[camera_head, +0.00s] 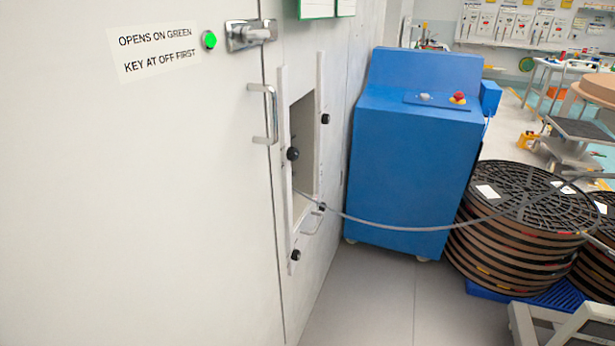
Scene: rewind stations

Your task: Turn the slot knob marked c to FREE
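A tall slot (303,115) opens in the white wall, framed by upright strips. Black knobs sit on its frame: one at the left middle (292,154), one at the lower left (295,255), one at the upper right (325,118), and one at the lower right (322,206). The marks beside them are too small to read, so I cannot tell which is c or where FREE is. A grey cable (405,228) runs out of the slot to the right. My gripper is not in view.
A white door (190,200) with a handle (270,113), latch (250,35) and lit green lamp (209,40) fills the left. A blue cabinet (400,170) stands right of the slot. Stacked reels (500,250) are at right. Grey floor (370,300) is clear before the cabinet.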

